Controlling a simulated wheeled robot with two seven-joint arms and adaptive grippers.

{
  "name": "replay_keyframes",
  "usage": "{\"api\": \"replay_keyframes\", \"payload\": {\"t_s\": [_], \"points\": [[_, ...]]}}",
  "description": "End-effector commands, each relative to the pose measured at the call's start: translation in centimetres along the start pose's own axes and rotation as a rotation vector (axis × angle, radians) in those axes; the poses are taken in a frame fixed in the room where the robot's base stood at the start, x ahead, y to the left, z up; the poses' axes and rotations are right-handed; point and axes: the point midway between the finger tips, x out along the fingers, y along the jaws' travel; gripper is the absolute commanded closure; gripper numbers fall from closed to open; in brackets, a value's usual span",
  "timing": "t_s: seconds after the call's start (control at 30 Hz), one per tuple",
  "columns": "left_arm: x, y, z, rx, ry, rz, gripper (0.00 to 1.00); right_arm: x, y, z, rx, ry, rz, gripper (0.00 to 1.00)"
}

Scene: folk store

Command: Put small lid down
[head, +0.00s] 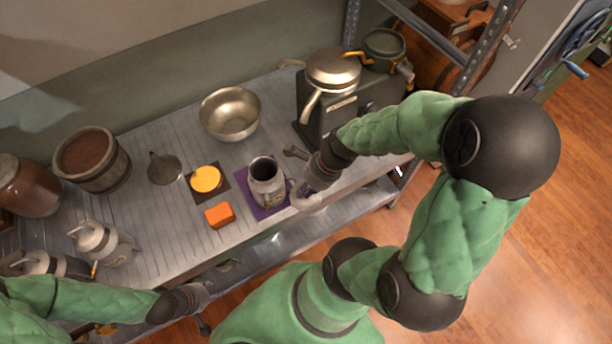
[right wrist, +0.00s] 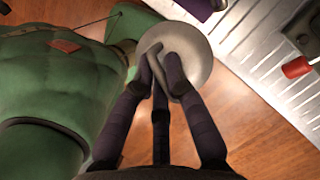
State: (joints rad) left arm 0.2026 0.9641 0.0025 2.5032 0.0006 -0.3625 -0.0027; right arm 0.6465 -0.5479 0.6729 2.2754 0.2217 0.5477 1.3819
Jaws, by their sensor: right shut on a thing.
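My right gripper (right wrist: 165,75) is shut on a small round grey lid (right wrist: 205,50), gripping it near its middle. The lid is held in the air beyond the table's front edge in the right wrist view. In the head view my right gripper (head: 302,188) is just right of an open grey metal jug (head: 267,188), with only a pale edge of the lid (head: 306,203) showing. The jug stands upright on a purple mat (head: 249,207), its dark mouth uncovered. My left gripper (head: 204,325) is low near the table's front edge, away from the jug; its fingers are too unclear to judge.
On the table (head: 190,250) are an orange block (head: 219,215), a yellow disc (head: 206,178) on a dark square, a metal bowl (head: 230,113) and a small dark pan-like piece (head: 165,169). A lidded pot (head: 332,70) stands behind. Lidded cans (head: 103,240) are at left.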

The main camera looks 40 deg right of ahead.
Motion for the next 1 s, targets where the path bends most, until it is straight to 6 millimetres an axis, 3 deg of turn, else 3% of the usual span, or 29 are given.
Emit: {"api": "replay_keyframes", "payload": {"t_s": [0.03, 0.2, 0.5, 0.77, 1.0], "points": [[0.9, -0.3, 0.0, 0.0, 0.0, 0.0, 0.6, 1.1, -0.1, -1.6, 0.044, 0.001, -0.011, 1.0], [2.5, -0.9, -0.1, 0.0, 0.0, 0.0, 0.6, 3.0, -0.4, -5.8, 0.157, 0.0, -0.056, 1.0], [4.2, -1.5, -0.2, 0.0, 0.0, 0.0, 0.6, 5.0, -0.1, -11.0, 0.291, -0.004, -0.111, 1.0], [4.5, -1.6, -0.2, 0.0, 0.0, 0.0, 0.6, 5.5, -0.9, -11.7, 0.313, -0.007, -0.121, 1.0], [4.7, -1.7, -0.2, 0.0, 0.001, 0.0, 0.6, 6.3, -5.4, -9.5, 0.307, -0.008, -0.12, 1.0]]}}
